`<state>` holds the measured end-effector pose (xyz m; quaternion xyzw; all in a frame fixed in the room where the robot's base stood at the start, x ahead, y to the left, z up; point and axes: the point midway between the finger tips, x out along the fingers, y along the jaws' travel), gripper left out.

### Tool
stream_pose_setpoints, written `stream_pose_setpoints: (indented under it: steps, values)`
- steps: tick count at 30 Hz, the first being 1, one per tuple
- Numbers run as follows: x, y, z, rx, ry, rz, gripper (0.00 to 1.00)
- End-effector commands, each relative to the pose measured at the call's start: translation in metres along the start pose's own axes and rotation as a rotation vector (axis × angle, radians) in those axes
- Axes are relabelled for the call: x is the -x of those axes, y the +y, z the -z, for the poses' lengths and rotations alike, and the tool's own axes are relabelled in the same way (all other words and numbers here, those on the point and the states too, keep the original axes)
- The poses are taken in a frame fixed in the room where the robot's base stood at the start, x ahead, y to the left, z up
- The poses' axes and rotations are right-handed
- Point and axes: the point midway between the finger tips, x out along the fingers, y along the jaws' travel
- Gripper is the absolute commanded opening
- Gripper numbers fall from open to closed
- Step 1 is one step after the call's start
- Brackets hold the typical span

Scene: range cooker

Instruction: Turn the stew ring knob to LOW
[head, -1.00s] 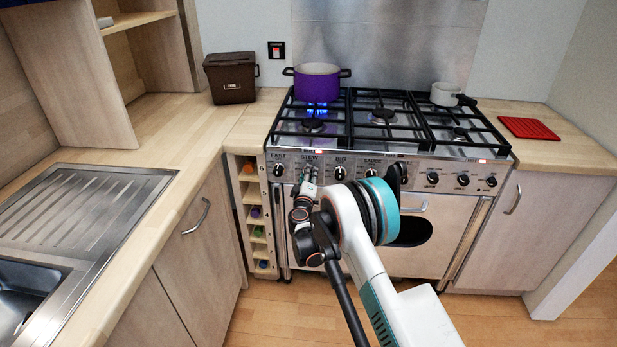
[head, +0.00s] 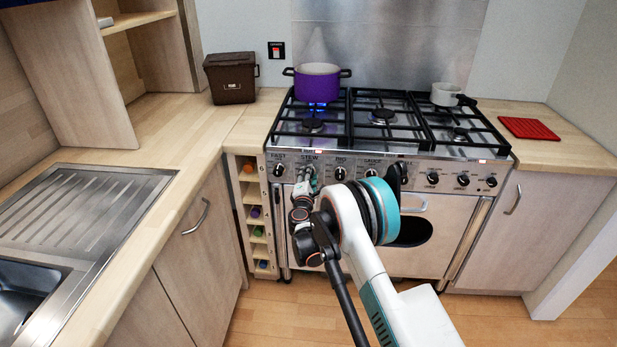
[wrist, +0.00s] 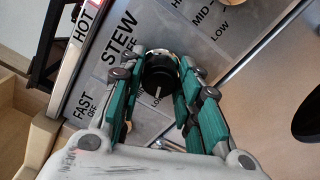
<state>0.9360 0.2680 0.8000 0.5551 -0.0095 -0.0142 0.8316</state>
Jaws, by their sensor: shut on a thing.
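The stew ring knob (wrist: 160,74) is round and black with a pale pointer line, below the STEW label (wrist: 121,45) in the wrist view. The pointer faces down in that picture, towards lettering partly covered by the knob and fingers. My gripper (wrist: 163,66) is shut on the knob, one finger on each side. In the head view my gripper (head: 309,178) is at the front panel under the STEW label, and it hides most of the knob. The purple pot (head: 317,84) stands on the back left ring, with a small blue flame under it.
The FAST knob (head: 278,170) is just left of my gripper and the BIG knob (head: 340,173) is to its right. A small white pan (head: 446,94) stands on the back right ring. The oven door (head: 420,255) is below.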

Motion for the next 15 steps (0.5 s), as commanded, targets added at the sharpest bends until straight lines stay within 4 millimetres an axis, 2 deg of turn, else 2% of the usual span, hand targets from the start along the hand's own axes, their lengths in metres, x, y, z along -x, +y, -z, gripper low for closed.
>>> stream_pose_setpoints:
  steps: [6,15]
  values:
    - [0.0005,-0.0007,0.0004,0.095,0.000,0.000,0.07]
    - [0.0006,-0.0008,0.0004,0.143,0.000,0.001,0.07]
